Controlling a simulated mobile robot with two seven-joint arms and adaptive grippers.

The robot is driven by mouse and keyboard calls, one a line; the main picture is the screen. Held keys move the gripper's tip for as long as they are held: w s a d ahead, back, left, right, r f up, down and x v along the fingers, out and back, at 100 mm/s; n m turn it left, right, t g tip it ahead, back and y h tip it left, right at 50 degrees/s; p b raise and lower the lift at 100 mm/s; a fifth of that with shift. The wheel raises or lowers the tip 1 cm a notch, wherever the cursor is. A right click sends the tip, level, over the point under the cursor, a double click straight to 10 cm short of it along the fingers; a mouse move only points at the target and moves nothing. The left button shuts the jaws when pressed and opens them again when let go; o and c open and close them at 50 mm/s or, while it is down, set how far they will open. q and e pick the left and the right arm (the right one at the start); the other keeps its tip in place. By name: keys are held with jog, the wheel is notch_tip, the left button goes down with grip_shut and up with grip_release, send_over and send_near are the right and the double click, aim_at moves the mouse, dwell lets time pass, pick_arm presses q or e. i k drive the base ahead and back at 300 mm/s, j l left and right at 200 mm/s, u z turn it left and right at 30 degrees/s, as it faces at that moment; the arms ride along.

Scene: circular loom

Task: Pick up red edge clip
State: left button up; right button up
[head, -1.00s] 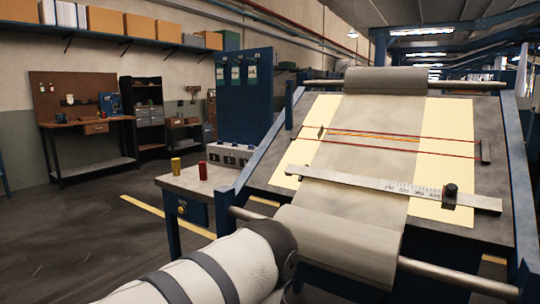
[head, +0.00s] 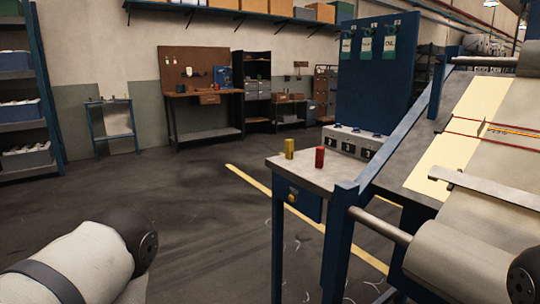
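A small red upright piece (head: 320,157), which looks like the red edge clip, stands on the grey top of a small blue side table (head: 310,176) left of the loom. A similar yellow piece (head: 289,148) stands just left of it, apart from it. Part of my white arm with a dark joint shows at the lower left, and a dark joint shows at the lower right edge. Neither gripper shows, so what they hold is hidden.
The loom (head: 436,172) with its sloped bed and front roller fills the right side. A numbered control box (head: 352,142) sits at the table's back, before a blue panel (head: 376,75). Open floor (head: 200,205) lies left of the table. A shelf rack (head: 33,120) stands far left.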

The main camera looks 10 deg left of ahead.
aim_at(320, 154)
jog(key=i+j, duration=0.2)
jog(key=j, duration=0.15)
jog(key=i+j+z, duration=0.15)
jog(key=i+j, duration=0.2)
jog(key=j, duration=0.3)
jog(key=i+j+z, duration=0.1)
jog(key=j, duration=0.25)
jog(key=i+j, duration=0.2)
jog(key=j, duration=0.15)
jog(key=i+z, duration=0.05)
